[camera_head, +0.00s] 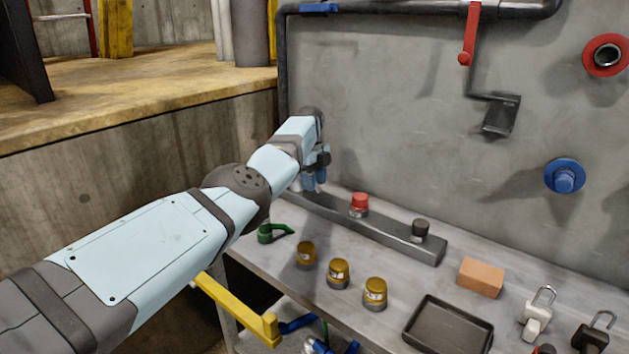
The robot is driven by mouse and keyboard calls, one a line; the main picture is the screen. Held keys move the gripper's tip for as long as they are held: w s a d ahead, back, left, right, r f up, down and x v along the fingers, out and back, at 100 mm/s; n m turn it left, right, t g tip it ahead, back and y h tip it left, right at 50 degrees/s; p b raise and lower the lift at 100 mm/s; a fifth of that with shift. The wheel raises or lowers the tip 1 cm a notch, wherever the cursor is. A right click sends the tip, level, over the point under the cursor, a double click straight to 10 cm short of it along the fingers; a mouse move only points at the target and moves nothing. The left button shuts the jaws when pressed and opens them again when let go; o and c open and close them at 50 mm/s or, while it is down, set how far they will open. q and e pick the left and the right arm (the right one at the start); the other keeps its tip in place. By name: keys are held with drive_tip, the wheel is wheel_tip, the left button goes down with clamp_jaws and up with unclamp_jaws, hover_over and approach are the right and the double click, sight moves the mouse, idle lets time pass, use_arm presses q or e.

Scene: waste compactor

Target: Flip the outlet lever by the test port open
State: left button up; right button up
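My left gripper (313,181) is at the end of my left arm, pointing down near the left end of the grey back ledge. Its fingers are small and partly hidden by the wrist, so its opening is unclear. A red lever (468,36) hangs down from the dark pipe at the top, far right of the gripper. A blue handle (318,8) lies along the pipe at upper left. A green lever (274,233) is at the bench's left edge, below the gripper. I cannot tell which one is the outlet lever. My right gripper is out of view.
On the bench (330,310) stand several brass-coloured knobs (338,272), an orange block (481,278), a dark tray (408,335) and padlocks (537,312). The grey ledge (395,240) carries red and black knobs. A yellow bar (238,310) juts out below. Blue (565,178) and red (603,50) round fittings are on the wall.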

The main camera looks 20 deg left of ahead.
use_arm(q)
wheel_tip(320, 180, up, 14)
drive_tip(key=a+p, duration=0.1)
drive_tip(key=p, duration=0.6)
drive_tip(key=shift+w+a, duration=0.15)
drive_tip(key=shift+w, duration=0.05)
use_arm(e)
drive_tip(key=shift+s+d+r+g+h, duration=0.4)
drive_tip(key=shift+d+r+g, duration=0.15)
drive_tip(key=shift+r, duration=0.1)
